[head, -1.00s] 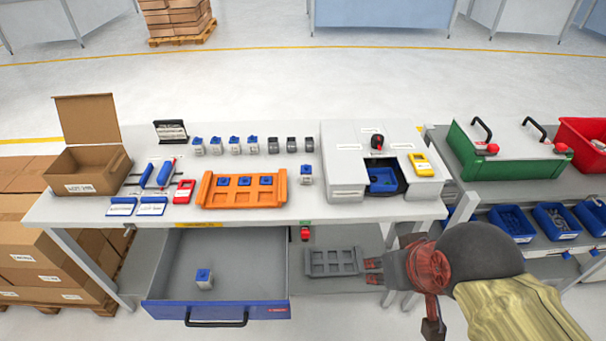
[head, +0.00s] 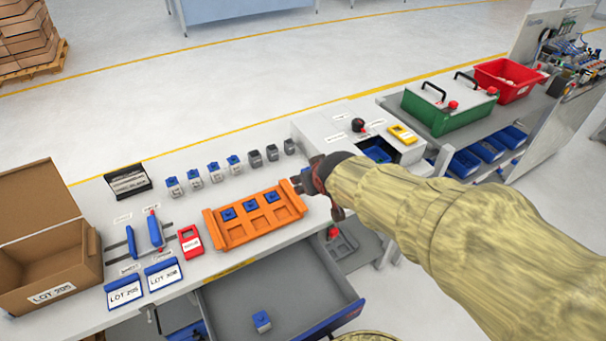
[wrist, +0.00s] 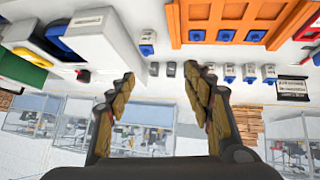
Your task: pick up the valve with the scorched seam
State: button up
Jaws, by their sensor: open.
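Several small grey valves with blue caps (head: 213,172) stand in a row at the back of the bench, with dark-capped ones (head: 272,153) at the right end. Three blue-capped valves (head: 250,205) sit in the orange tray (head: 236,236). One more valve (head: 262,321) is in the open drawer. No scorched seam can be made out on any. My gripper (head: 299,186) is open and empty near the tray's right end; its fingers also show in the wrist view (wrist: 163,85).
The grey housing (head: 330,130) with a yellow-framed device (head: 402,134) stands right of my gripper. A cardboard box (head: 50,258), blue-handled items and a red tag (head: 190,241) lie left. The open drawer (head: 285,300) juts out in front.

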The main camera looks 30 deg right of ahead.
jog(key=w+d+f+t+p, duration=0.1)
jog(key=w+d+f, duration=0.1)
jog(key=f, duration=0.3)
jog(key=w+d+f+t+y+p, duration=0.1)
jog(key=w+d+f+t, duration=0.1)
jog(key=w+f, duration=0.3)
jog(key=w+d+f+t+p, duration=0.1)
jog(key=w+d+f, duration=0.3)
jog(key=f, duration=0.1)
jog(key=shift+w+d+f+n+y, duration=0.1)
jog(key=shift+f+n+y, duration=0.1)
jog(key=shift+n+y, duration=0.15)
jog(key=shift+f+t+y, duration=0.25)
jog(key=shift+f+t, duration=0.15)
jog(key=shift+f, duration=0.2)
jog(key=x, duration=0.2)
jog(key=shift+w+f, duration=0.1)
jog(key=shift+w, duration=0.15)
jog(key=x, duration=0.1)
jog(key=b+x, duration=0.1)
jog(key=x, duration=0.2)
jog(key=shift+w+d+b, duration=0.1)
jog(key=shift+d+b, duration=0.2)
jog(key=shift+d, duration=0.05)
jog(key=shift+w+f, duration=0.1)
jog(key=shift+w, duration=0.35)
jog(key=c, duration=0.4)
jog(key=c, duration=0.9)
